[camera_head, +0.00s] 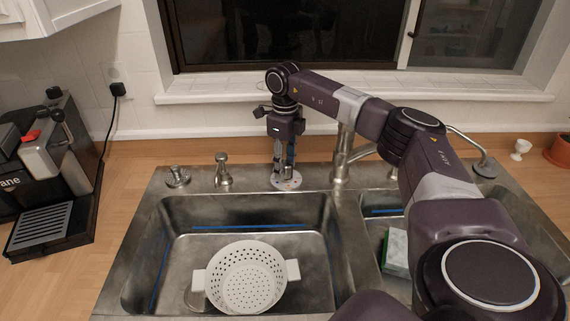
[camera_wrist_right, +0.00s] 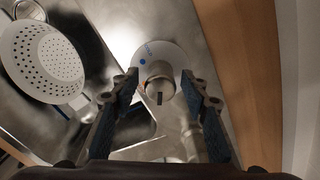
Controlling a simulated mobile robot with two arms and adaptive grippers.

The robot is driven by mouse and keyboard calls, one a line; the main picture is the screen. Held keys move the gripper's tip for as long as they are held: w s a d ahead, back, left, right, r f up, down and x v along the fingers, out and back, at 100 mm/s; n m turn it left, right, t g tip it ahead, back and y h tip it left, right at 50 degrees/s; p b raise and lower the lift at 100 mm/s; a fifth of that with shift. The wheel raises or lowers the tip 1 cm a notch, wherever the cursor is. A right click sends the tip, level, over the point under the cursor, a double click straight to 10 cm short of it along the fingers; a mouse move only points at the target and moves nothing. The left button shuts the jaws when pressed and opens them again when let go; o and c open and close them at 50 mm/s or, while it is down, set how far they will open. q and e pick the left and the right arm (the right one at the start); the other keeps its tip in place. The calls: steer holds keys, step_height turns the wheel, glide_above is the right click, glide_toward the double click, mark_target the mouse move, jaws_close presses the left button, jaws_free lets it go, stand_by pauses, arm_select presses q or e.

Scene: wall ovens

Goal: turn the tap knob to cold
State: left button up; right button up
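The tap knob (camera_wrist_right: 159,82) is a metal cylinder on a pale round base plate (camera_head: 286,181) with blue marks, set on the sink's back ledge. A dark mark shows on the knob in the right wrist view. My right gripper (camera_head: 285,166) points down over it from above. In the right wrist view the fingers of this gripper (camera_wrist_right: 160,78) stand apart on either side of the knob, with a small gap visible at each side. In the head view the fingers mostly hide the knob. My left gripper is not in view.
The metal faucet (camera_head: 341,155) stands just right of the knob, beneath my right arm. A soap dispenser (camera_head: 223,171) stands to the left. A white colander (camera_head: 246,280) sits in the left basin, a sponge (camera_head: 396,250) in the right. A coffee machine (camera_head: 60,165) is far left.

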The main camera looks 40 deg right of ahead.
steer(key=c, duration=1)
steer(key=shift+o, duration=0.2)
